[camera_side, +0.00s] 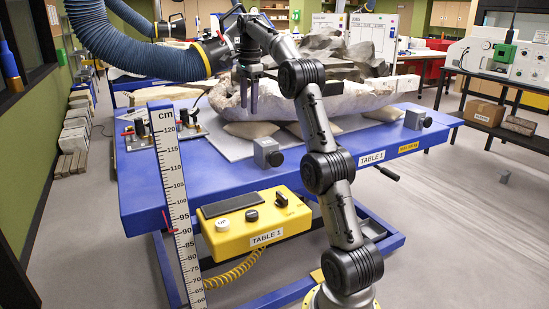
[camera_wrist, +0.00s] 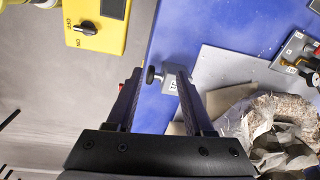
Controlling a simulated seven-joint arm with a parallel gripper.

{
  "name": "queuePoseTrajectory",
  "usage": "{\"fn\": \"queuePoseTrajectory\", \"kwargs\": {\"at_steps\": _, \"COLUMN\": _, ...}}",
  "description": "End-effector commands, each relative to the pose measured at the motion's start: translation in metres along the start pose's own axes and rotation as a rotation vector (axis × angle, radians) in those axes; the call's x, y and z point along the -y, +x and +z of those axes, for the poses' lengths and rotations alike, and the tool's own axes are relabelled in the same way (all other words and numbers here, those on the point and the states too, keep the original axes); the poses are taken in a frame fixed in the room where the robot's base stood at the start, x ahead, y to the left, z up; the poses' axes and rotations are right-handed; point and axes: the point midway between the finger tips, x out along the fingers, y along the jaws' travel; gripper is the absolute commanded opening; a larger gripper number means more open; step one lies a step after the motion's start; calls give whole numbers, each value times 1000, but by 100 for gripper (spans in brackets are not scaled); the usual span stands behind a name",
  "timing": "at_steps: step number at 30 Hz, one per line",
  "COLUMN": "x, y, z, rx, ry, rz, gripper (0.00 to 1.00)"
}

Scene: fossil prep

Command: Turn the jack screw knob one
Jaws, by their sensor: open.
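A small grey jack block (camera_side: 268,150) with a black jack screw knob (camera_side: 275,158) sits at the near edge of the blue table. A similar grey block (camera_side: 414,118) with a black knob (camera_side: 427,122) sits farther right on that edge. My gripper (camera_side: 249,108) is open and empty, fingers pointing down, above the table in front of the fossil. In the wrist view, a jack block (camera_wrist: 171,79) and its knob (camera_wrist: 151,74) show between my open fingers (camera_wrist: 160,71). The knob faces left, off the table edge. The block's label is too small to read surely.
A large plaster-jacketed fossil (camera_side: 340,97) lies on cushions on the table (camera_side: 190,185). A board with black fittings (camera_side: 155,140) is at the left. A yellow control box (camera_side: 255,222) hangs below the front edge beside a cm scale (camera_side: 175,195). A blue hose (camera_side: 135,45) arches overhead.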

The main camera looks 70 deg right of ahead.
Motion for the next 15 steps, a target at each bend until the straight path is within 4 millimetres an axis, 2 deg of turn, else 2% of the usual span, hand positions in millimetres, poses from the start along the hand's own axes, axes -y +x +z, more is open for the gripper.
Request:
{"fn": "queuePoseTrajectory", "kwargs": {"at_steps": 1, "x": 6, "y": 20, "z": -26, "rx": 0, "ry": 44, "rz": 21, "gripper": 52}}
{"fn": "queuePoseTrajectory", "kwargs": {"at_steps": 3, "x": 8, "y": 42, "z": -53, "rx": 2, "ry": 90, "rz": 46, "gripper": 52}}
{"fn": "queuePoseTrajectory", "kwargs": {"at_steps": 7, "x": 2, "y": 75, "z": -88, "rx": 14, "ry": 153, "rz": 102, "gripper": 52}}
{"fn": "queuePoseTrajectory", "kwargs": {"at_steps": 10, "x": -3, "y": 81, "z": -100, "rx": 15, "ry": 175, "rz": 111, "gripper": 52}}
{"fn": "queuePoseTrajectory", "kwargs": {"at_steps": 15, "x": -5, "y": 92, "z": -100, "rx": 16, "ry": 176, "rz": 114, "gripper": 52}}
